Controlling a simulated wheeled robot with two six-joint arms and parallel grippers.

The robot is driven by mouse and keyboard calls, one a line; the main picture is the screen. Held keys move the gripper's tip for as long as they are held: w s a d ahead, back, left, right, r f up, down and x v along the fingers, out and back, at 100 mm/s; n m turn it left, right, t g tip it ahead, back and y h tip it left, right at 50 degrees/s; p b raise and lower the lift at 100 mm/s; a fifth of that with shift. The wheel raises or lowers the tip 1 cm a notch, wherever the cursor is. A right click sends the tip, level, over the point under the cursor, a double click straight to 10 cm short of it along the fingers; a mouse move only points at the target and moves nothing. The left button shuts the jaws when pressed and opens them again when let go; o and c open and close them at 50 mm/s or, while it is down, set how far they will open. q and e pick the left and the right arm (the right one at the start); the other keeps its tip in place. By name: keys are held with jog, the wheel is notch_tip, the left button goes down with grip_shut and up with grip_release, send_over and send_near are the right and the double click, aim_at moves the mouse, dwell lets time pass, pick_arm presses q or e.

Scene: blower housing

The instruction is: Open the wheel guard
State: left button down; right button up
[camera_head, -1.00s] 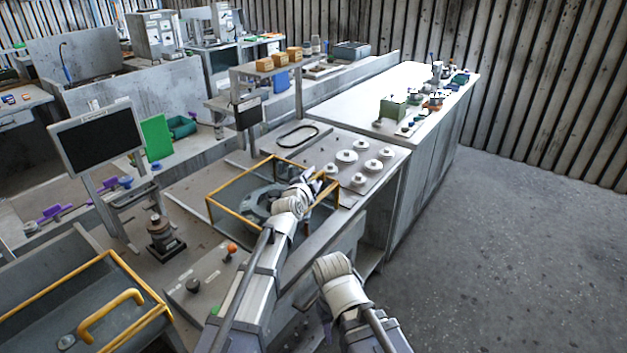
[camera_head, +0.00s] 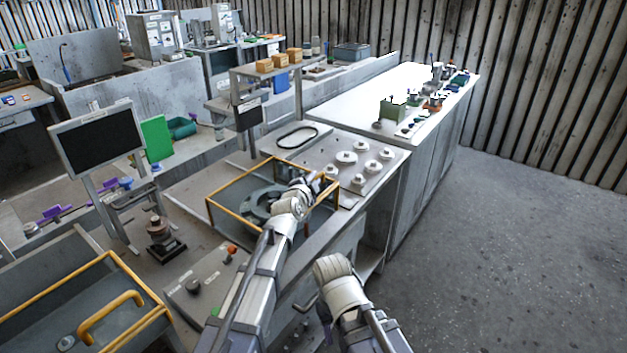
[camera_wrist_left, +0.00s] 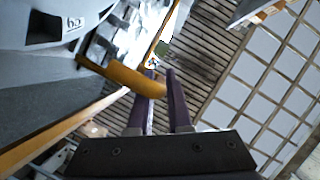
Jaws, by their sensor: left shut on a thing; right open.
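The wheel guard (camera_head: 222,216) is a yellow-edged frame with clear sides around a round grey wheel (camera_head: 257,205) on the bench. My left gripper (camera_head: 308,188) is at the guard's right part, over the wheel's right side. In the left wrist view, my left gripper's purple fingers (camera_wrist_left: 162,100) are shut on the end of a yellow bar (camera_wrist_left: 124,76), which appears to be the guard's handle. My right gripper (camera_head: 324,312) is open, low in front of the bench, apart from the guard; its fingers are mostly hidden.
A panel with several round grey discs (camera_head: 346,158) is right of the guard. A screen (camera_head: 98,138) stands at the left. Another yellow-edged box with a yellow handle (camera_head: 110,315) is at the lower left. The floor (camera_head: 500,250) at the right is clear.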

dwell(0.8)
pick_arm(q)
jog(key=w+a, duration=0.8)
jog(key=a, duration=0.3)
jog(key=w+a, duration=0.9)
jog(key=a, duration=0.3)
jog(key=shift+a, duration=0.25)
jog(key=c, duration=1)
grip_release()
jog(key=shift+a, duration=0.1)
jog(key=shift+o, duration=0.8)
jog(key=p+v, duration=0.1)
jog(key=v, duration=0.6)
jog(key=shift+s+p, duration=0.35)
jog(key=shift+r, duration=0.2)
